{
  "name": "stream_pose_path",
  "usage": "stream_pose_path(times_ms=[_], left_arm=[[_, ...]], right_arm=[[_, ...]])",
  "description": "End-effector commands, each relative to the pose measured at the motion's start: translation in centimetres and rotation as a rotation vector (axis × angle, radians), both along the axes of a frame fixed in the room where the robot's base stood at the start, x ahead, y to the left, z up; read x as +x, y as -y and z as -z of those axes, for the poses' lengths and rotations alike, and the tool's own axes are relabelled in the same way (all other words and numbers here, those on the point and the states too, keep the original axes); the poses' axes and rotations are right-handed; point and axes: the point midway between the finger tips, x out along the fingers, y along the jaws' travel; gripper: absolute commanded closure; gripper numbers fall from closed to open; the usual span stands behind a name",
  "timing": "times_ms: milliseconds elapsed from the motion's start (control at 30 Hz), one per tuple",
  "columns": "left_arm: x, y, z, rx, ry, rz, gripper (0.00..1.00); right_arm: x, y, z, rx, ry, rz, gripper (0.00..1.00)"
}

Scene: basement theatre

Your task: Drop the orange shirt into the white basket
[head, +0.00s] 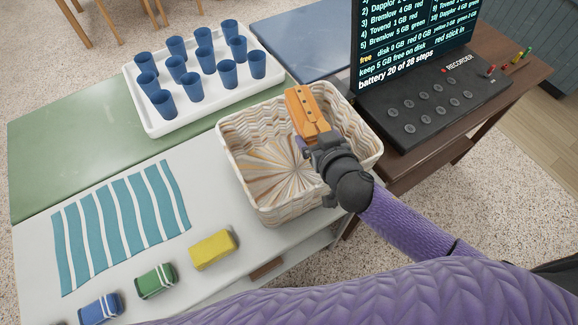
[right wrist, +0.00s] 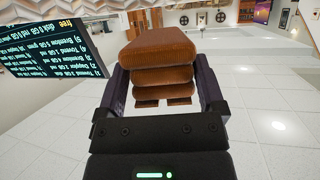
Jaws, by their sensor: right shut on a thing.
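The orange shirt (head: 303,108) is a folded bundle held by my right gripper (head: 312,132) over the white basket (head: 236,180). In the right wrist view the folded shirt (right wrist: 158,62) sits between the two fingers of my right gripper (right wrist: 165,95), which are shut on it. The basket is a woven, open-topped one on the pale tabletop, and its inside looks empty where I can see it. The shirt and my right gripper hide part of its far right side. How high the shirt is above the basket floor is hard to tell. My left gripper is not in view.
A white tray (head: 150,119) with several blue cups stands behind the basket. A black recorder (head: 425,105) with a screen stands to the right.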

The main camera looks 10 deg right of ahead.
Motion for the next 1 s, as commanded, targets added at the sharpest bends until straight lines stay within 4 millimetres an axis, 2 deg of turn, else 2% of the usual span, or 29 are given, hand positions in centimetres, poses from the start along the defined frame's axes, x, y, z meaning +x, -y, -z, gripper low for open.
stream_pose_path(times_ms=[33, 300, 333, 367, 567, 667, 1000], left_arm=[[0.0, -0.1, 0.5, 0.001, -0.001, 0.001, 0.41], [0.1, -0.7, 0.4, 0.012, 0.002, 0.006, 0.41], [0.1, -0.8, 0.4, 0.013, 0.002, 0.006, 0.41], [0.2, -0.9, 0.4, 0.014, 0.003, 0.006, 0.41], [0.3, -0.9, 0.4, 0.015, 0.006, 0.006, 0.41], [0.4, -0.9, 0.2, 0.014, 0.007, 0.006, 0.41], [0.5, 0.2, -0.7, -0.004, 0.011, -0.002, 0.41]], right_arm=[[0.0, 0.0, 0.5, -0.001, 0.001, 0.0, 0.74], [0.0, 0.0, 0.4, 0.0, 0.001, 0.0, 0.74], [0.0, 0.0, 0.4, 0.0, 0.001, 0.0, 0.08], [0.0, 0.0, 0.4, 0.001, 0.001, 0.0, 0.02], [0.0, 0.0, 0.4, 0.001, 0.0, 0.0, 0.0], [-0.6, 0.1, 0.2, 0.001, -0.002, -0.001, 0.0], [-7.8, 0.9, -2.8, 0.002, -0.002, 0.0, 0.0]])
